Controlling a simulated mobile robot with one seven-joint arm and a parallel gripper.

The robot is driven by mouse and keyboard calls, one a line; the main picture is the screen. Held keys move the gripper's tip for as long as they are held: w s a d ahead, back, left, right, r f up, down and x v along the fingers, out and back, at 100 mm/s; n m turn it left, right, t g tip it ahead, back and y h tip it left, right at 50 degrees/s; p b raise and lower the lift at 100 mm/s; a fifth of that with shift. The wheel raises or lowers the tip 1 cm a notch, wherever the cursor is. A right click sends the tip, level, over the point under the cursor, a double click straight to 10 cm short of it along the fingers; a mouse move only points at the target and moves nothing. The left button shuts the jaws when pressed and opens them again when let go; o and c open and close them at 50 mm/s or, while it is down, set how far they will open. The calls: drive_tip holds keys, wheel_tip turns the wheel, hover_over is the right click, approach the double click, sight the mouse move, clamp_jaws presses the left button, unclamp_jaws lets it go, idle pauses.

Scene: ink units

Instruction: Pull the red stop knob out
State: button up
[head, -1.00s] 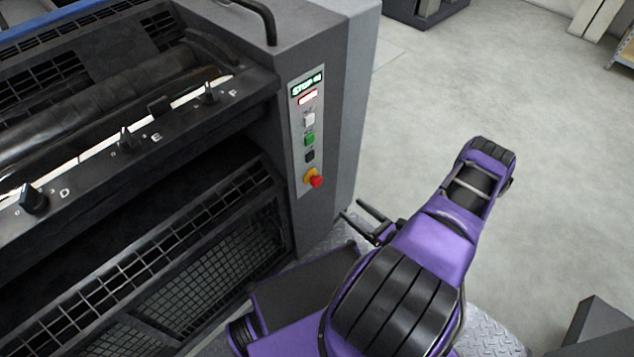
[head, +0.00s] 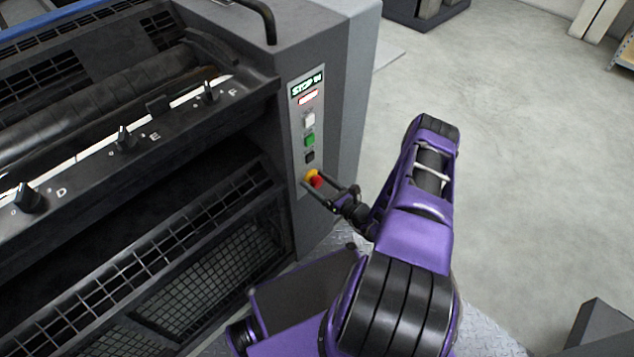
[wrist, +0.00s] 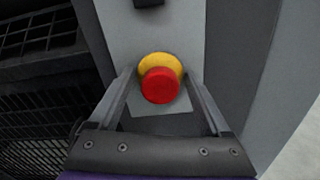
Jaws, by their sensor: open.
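The red stop knob (head: 317,181) sits on a yellow collar (head: 311,175) at the bottom of the control panel. It also shows in the wrist view as a red knob (wrist: 160,85) with the yellow collar (wrist: 161,62) behind it. My gripper (head: 331,191) is open, with its two fingers reaching toward the panel around the knob. In the wrist view, my gripper (wrist: 160,82) has one finger on each side of the knob, with a gap at both sides.
The grey panel (head: 295,150) carries a lit display (head: 307,84), a white button (head: 309,120), a green button (head: 310,140) and a black button (head: 310,156) above the knob. The dark machine with grilles (head: 205,255) stands to the left. Open floor (head: 530,170) lies to the right.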

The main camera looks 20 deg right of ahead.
clamp_jaws()
idle(0.4)
